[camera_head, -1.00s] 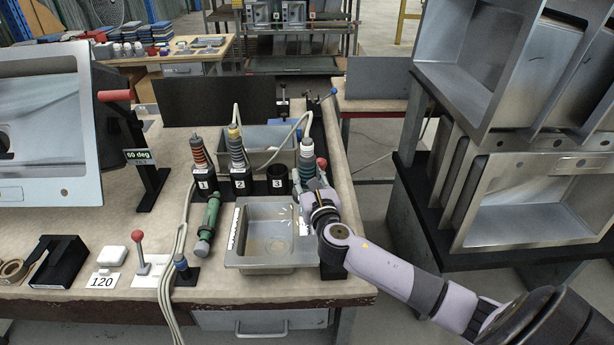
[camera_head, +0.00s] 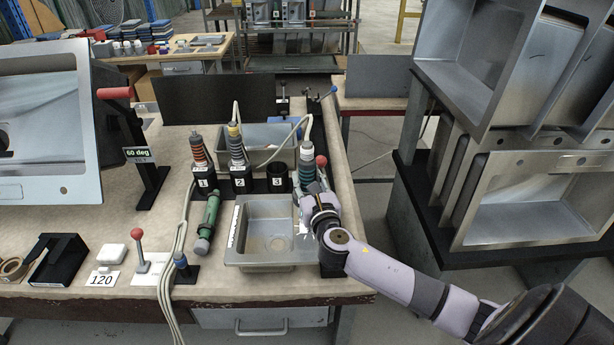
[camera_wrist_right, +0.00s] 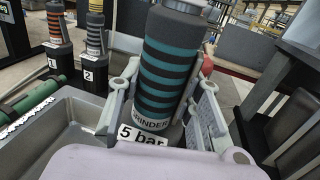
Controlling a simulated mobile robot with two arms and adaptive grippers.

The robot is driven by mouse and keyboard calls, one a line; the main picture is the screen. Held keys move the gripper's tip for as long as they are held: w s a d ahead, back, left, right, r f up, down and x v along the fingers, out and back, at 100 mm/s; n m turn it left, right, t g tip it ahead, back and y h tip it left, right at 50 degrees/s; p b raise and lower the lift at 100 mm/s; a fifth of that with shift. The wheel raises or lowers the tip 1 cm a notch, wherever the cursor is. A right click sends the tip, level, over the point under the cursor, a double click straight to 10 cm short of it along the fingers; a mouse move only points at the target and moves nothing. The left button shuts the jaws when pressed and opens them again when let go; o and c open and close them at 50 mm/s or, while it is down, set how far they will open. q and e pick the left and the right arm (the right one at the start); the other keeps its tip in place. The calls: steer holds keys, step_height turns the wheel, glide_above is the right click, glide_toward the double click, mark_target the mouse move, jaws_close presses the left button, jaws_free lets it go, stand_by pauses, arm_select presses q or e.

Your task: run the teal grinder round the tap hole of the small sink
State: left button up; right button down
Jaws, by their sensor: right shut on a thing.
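The teal grinder (camera_head: 306,170), with dark and teal bands, stands upright at the back right of the small sink (camera_head: 262,264). A hose rises from its top. My right gripper (camera_head: 312,198) is shut on it. In the right wrist view the teal grinder (camera_wrist_right: 168,65) sits between the two fingers, its "GRINDER" and "5 bar" labels facing the camera. The small sink's basin (camera_wrist_right: 72,135) is to its left there. The tap hole and the grinder's lower tip are hidden, so contact cannot be told. My left gripper is not in view.
The holder marked 3 (camera_head: 277,176) is empty. An orange-banded tool (camera_head: 199,148) and a yellow-topped tool (camera_head: 236,148) stand in holders 1 and 2. A green cylindrical tool (camera_head: 208,220) lies left of the sink. A red-knobbed post (camera_head: 321,161) is close to the grinder's right.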

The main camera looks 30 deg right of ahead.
mark_target(305, 160)
steer(key=shift+a+p+v, duration=0.15)
steer(key=shift+p+v, duration=0.1)
steer(key=shift+v, duration=0.4)
steer(key=shift+a+p+v, duration=0.15)
steer(key=shift+p+v, duration=0.05)
steer(key=shift+v, duration=0.45)
steer(key=shift+s+a+r+p, duration=0.15)
steer(key=shift+s+a+p, duration=0.25)
steer(key=shift+s, duration=0.15)
step_height(305, 160, up, 7)
steer(key=p, duration=0.7)
steer(key=shift+r, duration=0.1)
